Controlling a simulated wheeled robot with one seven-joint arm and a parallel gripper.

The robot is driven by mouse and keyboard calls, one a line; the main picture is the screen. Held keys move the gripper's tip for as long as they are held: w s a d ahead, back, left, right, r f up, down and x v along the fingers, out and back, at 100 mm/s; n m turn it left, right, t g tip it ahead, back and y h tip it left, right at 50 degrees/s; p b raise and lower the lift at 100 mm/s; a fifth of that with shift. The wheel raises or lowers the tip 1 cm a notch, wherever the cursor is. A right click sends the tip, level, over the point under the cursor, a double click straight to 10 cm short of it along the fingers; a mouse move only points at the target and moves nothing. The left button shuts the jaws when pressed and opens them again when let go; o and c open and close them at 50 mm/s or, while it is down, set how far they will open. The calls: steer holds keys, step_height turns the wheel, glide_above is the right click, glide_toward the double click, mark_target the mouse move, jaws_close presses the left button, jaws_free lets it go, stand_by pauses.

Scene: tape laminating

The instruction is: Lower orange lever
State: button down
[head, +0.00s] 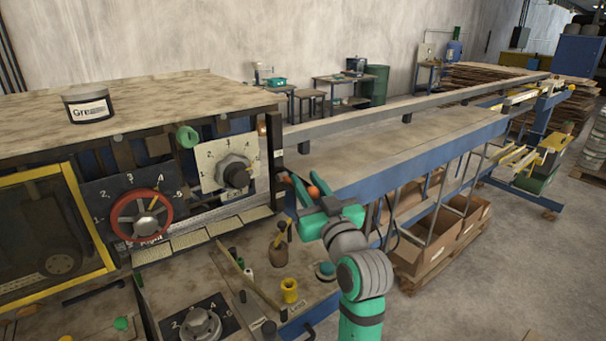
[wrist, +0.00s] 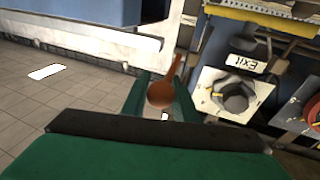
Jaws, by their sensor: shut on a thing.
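The orange lever (wrist: 160,95) has a ball knob and a thin arm that slants up and to the right in the wrist view. My gripper (wrist: 160,100) is shut on it, with a green finger on either side of the knob. In the head view the lever's knob (head: 314,192) shows as a small orange ball between the dark and green fingers of my gripper (head: 313,199), at the right end of the machine. The lever's pivot is hard to make out in both views.
A dial with a grey knob (head: 236,172) and a red handwheel (head: 140,215) are on the machine front, left of my gripper. A long blue-edged conveyor table (head: 385,150) runs back right.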

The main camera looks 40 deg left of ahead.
steer(key=shift+w+d+f, duration=0.1)
steer(key=shift+d+f, duration=0.05)
steer(key=shift+f, duration=0.4)
steer(key=shift+w+d+f, duration=0.1)
steer(key=shift+f, duration=0.4)
steer(key=c, duration=1.4)
jaws_free()
steer(key=shift+c, duration=0.2)
steer(key=shift+a+r, duration=0.1)
steer(key=shift+s, duration=0.1)
steer(key=v, duration=1)
steer(key=shift+s+d, duration=0.2)
steer(key=shift+d, duration=0.15)
